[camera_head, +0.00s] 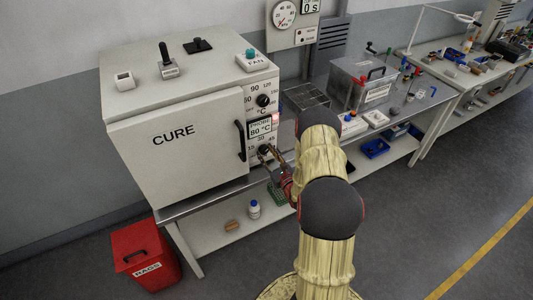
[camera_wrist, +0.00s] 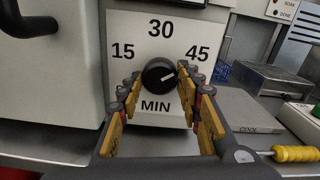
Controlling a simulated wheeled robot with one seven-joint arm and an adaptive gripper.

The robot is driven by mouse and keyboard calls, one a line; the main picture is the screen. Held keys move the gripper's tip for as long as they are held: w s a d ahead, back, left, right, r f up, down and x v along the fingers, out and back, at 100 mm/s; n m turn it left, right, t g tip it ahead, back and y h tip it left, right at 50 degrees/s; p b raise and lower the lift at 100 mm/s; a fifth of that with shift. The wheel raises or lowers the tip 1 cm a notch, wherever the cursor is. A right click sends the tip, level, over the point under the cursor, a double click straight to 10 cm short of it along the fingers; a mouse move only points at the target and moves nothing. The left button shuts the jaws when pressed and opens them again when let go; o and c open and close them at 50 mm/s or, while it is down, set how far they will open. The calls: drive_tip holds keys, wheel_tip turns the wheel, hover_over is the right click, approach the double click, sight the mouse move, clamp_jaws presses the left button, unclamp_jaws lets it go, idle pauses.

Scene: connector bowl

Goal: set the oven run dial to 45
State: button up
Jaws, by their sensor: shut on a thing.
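The run dial (camera_wrist: 160,74) is a round black knob with a white pointer line, on a white panel marked 15, 30, 45 and MIN in the wrist view. Its pointer aims right and slightly up, roughly towards the 45 mark (camera_wrist: 197,53). My gripper (camera_wrist: 163,88) has its yellow-padded fingers on both sides of the dial and is shut on it. In the head view the dial (camera_head: 264,149) sits low on the front of the white CURE oven (camera_head: 190,140), with my gripper (camera_head: 272,157) at it; the contact is too small to make out there.
The oven door handle (camera_head: 240,140) is left of the dial. A temperature dial (camera_head: 263,100) and a display reading 80 °C (camera_head: 261,129) are above it. A grey hotplate (camera_wrist: 250,110) marked COOL stands to the right. A red rags bin (camera_head: 146,255) is on the floor.

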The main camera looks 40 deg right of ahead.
drive_tip(key=shift+s+f, duration=0.1)
drive_tip(key=shift+f, duration=0.05)
drive_tip(key=o, duration=1.2)
drive_tip(key=shift+c, duration=0.2)
drive_tip(key=v, duration=1.1)
drive_tip(key=shift+s+a, duration=0.2)
drive_tip(key=shift+s, duration=0.2)
